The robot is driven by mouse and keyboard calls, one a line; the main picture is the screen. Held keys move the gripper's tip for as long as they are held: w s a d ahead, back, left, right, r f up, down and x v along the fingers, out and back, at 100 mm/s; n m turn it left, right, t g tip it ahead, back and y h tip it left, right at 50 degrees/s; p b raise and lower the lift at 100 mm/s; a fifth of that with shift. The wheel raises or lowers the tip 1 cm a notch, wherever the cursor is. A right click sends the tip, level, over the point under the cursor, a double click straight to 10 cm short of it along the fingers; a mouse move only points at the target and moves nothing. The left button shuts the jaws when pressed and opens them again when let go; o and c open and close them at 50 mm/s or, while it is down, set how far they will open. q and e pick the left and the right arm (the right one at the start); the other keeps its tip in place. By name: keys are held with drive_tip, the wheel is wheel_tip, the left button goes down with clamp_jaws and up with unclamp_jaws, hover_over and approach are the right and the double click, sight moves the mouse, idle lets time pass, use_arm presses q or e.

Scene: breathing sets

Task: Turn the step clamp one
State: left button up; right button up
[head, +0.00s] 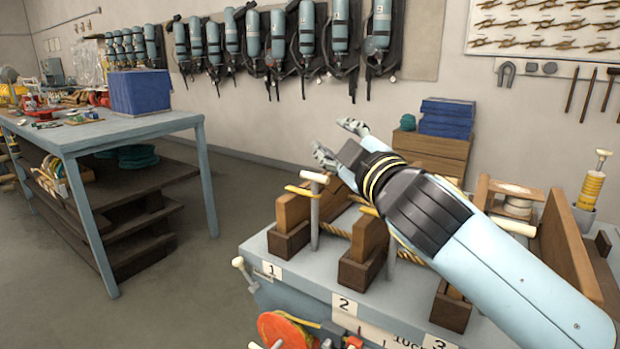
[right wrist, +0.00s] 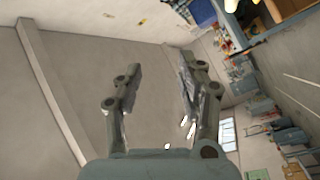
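The step clamp at label 1 (head: 271,270) has a brown wooden block (head: 291,212) in a dark base. A grey upright post with a pale crossbar handle (head: 314,178) stands beside the block. My right gripper (head: 338,142) is above and slightly right of that handle, apart from it as far as I can tell. Its fingers are spread and empty. My right forearm hides parts of the clamps at label 2 (head: 344,305) and label 3 (head: 437,343). My left gripper is not in view.
A blue-grey bench top (head: 285,272) carries the clamps, with a rope running between them. A red-orange reel (head: 283,331) is at its front. A wooden crate (head: 432,152) with blue boxes stands behind. A worktable (head: 110,128) is at left, with clear floor between.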

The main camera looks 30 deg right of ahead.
drive_tip(key=w+a+r+n+g+y, duration=0.1)
drive_tip(key=w+a+r+n+y, duration=0.35)
drive_tip(key=n+y, duration=0.65)
drive_tip(key=w+a+r+n+g+y, duration=0.2)
drive_tip(key=a+r+n+y, duration=0.5)
drive_tip(key=n, duration=0.7)
drive_tip(key=n+g+h, duration=0.7)
drive_tip(key=g+h, duration=0.3)
drive_tip(key=g, duration=0.2)
approach(316, 178)
drive_tip(key=x, duration=0.3)
drive_tip(key=p+x, duration=0.1)
drive_tip(key=x, duration=0.6)
drive_tip(key=shift+w+d+f+p, duration=0.2)
drive_tip(key=shift+w+d+p, duration=0.1)
drive_tip(key=shift+w, duration=0.05)
